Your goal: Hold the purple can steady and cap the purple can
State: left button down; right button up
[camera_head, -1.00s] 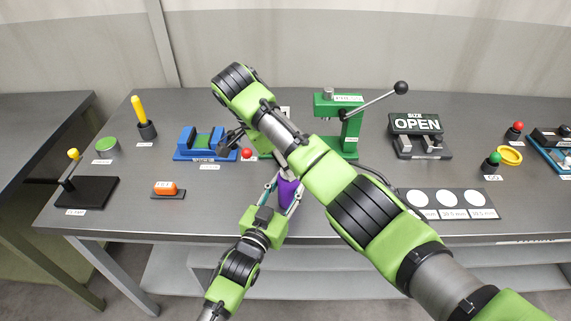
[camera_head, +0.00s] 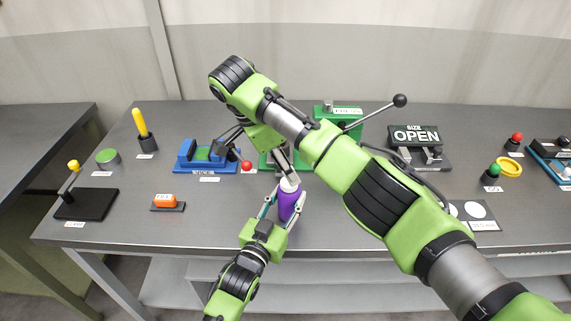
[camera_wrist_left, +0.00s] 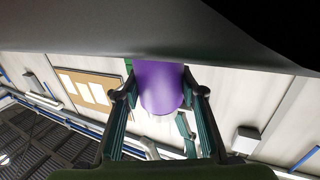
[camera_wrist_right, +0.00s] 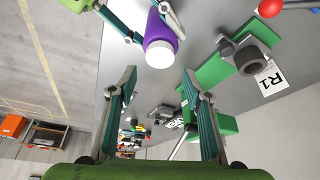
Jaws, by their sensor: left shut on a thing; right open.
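The purple can (camera_head: 290,205) stands near the table's front, upright in the head view. It has a white cap-like top (camera_head: 290,184); I cannot tell whether this is fully seated. My left gripper (camera_head: 285,208) is shut on the can's sides. In the left wrist view the can (camera_wrist_left: 160,88) sits between both fingers. My right gripper (camera_head: 283,163) is just beyond and above the can, partly hidden by my arm. In the right wrist view it (camera_wrist_right: 158,80) is open and empty, with the can (camera_wrist_right: 160,28) and its white top (camera_wrist_right: 162,54) apart from its fingers.
A green press (camera_head: 330,140) with a black-knobbed lever stands behind the can. A blue vice (camera_head: 207,156) and red ball (camera_head: 247,165) are to the left.

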jog(key=shift+r, duration=0.4)
jog(key=shift+c, duration=0.2)
